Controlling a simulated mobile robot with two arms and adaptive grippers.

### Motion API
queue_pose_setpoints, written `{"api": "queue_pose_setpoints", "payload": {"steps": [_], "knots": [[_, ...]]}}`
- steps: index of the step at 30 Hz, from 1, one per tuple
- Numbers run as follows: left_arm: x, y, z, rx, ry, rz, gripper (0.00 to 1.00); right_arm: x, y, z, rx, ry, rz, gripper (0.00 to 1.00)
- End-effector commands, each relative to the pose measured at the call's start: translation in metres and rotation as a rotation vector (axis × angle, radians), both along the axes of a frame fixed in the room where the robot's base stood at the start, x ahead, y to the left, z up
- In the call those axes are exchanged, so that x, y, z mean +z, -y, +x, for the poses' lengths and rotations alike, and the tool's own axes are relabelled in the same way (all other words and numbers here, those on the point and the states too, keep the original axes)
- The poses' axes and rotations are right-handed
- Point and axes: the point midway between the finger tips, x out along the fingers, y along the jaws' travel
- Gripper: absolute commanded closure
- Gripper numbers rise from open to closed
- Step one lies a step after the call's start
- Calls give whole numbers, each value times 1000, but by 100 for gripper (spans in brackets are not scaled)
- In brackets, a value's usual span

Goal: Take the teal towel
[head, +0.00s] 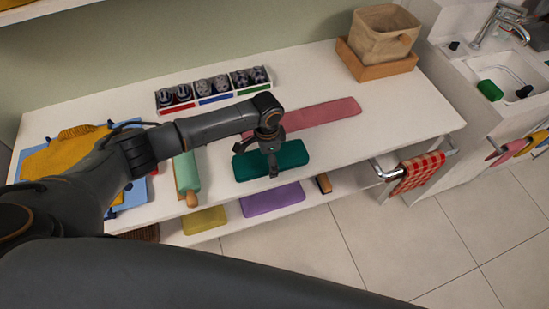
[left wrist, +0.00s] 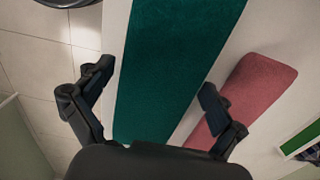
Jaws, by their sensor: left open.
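The teal towel (head: 290,156) lies folded flat on the white shelf top, near its front edge. My left gripper (head: 271,163) is directly over the towel, pointing down, with its fingers spread. In the left wrist view the towel (left wrist: 176,70) runs between the two open fingers of the left gripper (left wrist: 152,82), one finger on each side. Nothing is held. I cannot tell whether the fingertips touch the shelf. My right gripper is not in view.
A pink towel (head: 320,115) lies just behind the teal one. A green roll (head: 186,173) and yellow cloth (head: 65,152) lie left. A sectioned box (head: 213,89) stands behind, a basket (head: 382,36) back right. A metal rail holds a red checked cloth (head: 418,172).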

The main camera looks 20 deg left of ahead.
Motion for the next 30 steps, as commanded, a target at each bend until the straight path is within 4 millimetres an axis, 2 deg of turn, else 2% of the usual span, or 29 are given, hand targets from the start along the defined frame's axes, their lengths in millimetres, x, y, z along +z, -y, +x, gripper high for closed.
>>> {"api": "queue_pose_setpoints", "payload": {"steps": [21, 26, 27, 30], "knots": [[-9, 0, 0, -1, 1, -1, 6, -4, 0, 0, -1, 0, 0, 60], [-9, 0, 0, -1, 0, 0, 38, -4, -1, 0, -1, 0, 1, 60], [-9, 0, 0, -1, 0, 0, 42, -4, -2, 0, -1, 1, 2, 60], [-9, 0, 0, -1, 0, 0, 42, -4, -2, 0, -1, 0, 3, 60]]}}
